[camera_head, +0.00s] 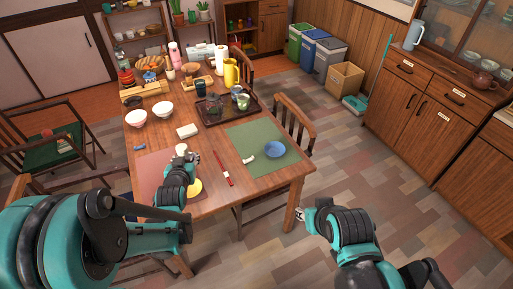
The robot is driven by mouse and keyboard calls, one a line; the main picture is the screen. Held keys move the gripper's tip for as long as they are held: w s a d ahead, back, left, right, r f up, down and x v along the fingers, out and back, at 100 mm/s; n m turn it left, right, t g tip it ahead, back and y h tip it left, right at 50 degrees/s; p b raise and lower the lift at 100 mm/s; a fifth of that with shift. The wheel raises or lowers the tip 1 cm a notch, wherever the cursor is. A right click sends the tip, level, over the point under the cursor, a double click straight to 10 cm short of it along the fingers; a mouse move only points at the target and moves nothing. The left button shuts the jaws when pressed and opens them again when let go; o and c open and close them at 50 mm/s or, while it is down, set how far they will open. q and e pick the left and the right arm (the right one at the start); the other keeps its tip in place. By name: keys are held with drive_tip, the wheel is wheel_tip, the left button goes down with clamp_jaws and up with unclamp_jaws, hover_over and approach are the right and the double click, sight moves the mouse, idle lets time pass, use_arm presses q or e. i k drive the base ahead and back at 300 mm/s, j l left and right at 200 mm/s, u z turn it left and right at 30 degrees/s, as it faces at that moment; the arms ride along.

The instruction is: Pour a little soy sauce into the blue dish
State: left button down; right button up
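The blue dish (275,149) sits on the green mat (246,133) at the right side of the wooden table. I cannot pick out a soy sauce bottle for certain; small dark containers stand around the tray at the back. My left gripper (195,158) is over the pink mat (152,164), close to a small white item (181,149); whether they touch is unclear. It is left of the blue dish and apart from it. My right gripper (299,215) is off the table's near right corner, away from the dish. Both grippers' fingers are too small to judge.
A dark tray (211,122) holds cups and a glass vessel. A small white item (248,160) lies on the green mat; red chopsticks (223,168) lie left of it. A yellow dish (194,188) is by my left arm.

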sight(273, 149)
drive_tip(key=i+l+u, duration=0.1)
drive_tip(key=l+u, duration=0.25)
drive_tip(key=l, duration=0.35)
drive_tip(key=l+u, duration=0.35)
drive_tip(key=l, duration=1.65)
drive_tip(key=l+u, duration=0.15)
drive_tip(key=l, duration=1.15)
drive_tip(key=k, duration=0.05)
